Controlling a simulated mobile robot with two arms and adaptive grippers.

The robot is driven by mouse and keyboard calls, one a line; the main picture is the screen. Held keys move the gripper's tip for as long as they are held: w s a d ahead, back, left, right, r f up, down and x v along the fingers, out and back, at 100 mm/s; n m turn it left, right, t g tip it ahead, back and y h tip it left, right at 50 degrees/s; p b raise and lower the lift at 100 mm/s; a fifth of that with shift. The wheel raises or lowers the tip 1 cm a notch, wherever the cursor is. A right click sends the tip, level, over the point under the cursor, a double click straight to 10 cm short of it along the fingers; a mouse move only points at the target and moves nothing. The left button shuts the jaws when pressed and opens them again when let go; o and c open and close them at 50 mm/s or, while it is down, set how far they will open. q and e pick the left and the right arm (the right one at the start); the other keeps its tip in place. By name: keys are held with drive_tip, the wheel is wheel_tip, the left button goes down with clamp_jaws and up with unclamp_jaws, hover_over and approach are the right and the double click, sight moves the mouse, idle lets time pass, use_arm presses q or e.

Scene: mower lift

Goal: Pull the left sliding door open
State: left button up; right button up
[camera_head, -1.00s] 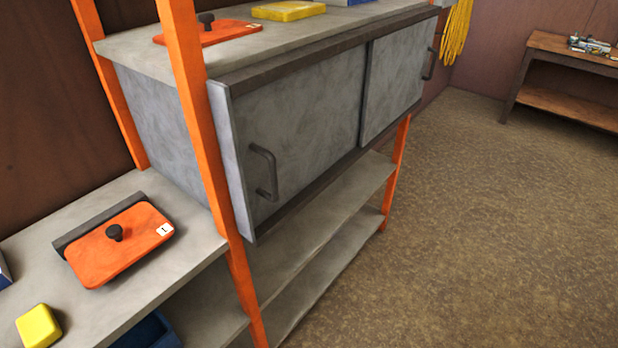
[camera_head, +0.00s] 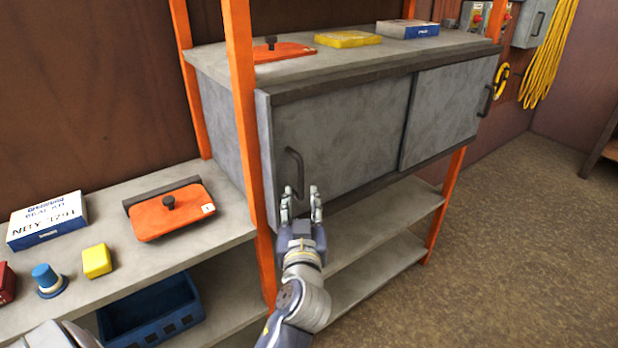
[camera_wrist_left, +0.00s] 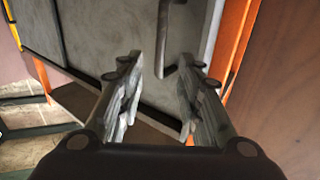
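The left sliding door (camera_head: 350,135) is a grey panel on the front of the cabinet, and it looks closed. Its dark bar handle (camera_head: 291,165) stands upright near the door's left edge. My left gripper (camera_head: 301,196) is open and empty, just below and in front of the handle. In the left wrist view my open fingers (camera_wrist_left: 161,62) point at the door (camera_wrist_left: 95,45). The handle (camera_wrist_left: 167,38) shows beyond and between the fingertips, closer to the right finger there. I cannot tell if they touch. My right gripper is not in view.
The right door (camera_head: 447,112) sits beside the left one. An orange post (camera_head: 243,130) rises just left of the handle. A lower shelf (camera_head: 110,255) at left holds an orange lid (camera_head: 172,215), a box and small blocks. Open floor (camera_head: 530,240) lies at right.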

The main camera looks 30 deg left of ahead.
sight(301, 178)
use_arm(q)
drive_tip(key=p+x, duration=0.3)
drive_tip(key=x, duration=0.5)
drive_tip(key=shift+w+a, duration=0.2)
drive_tip(key=shift+p+x, duration=0.3)
drive_tip(key=shift+x, duration=0.6)
drive_tip(key=shift+f, duration=0.15)
clamp_jaws()
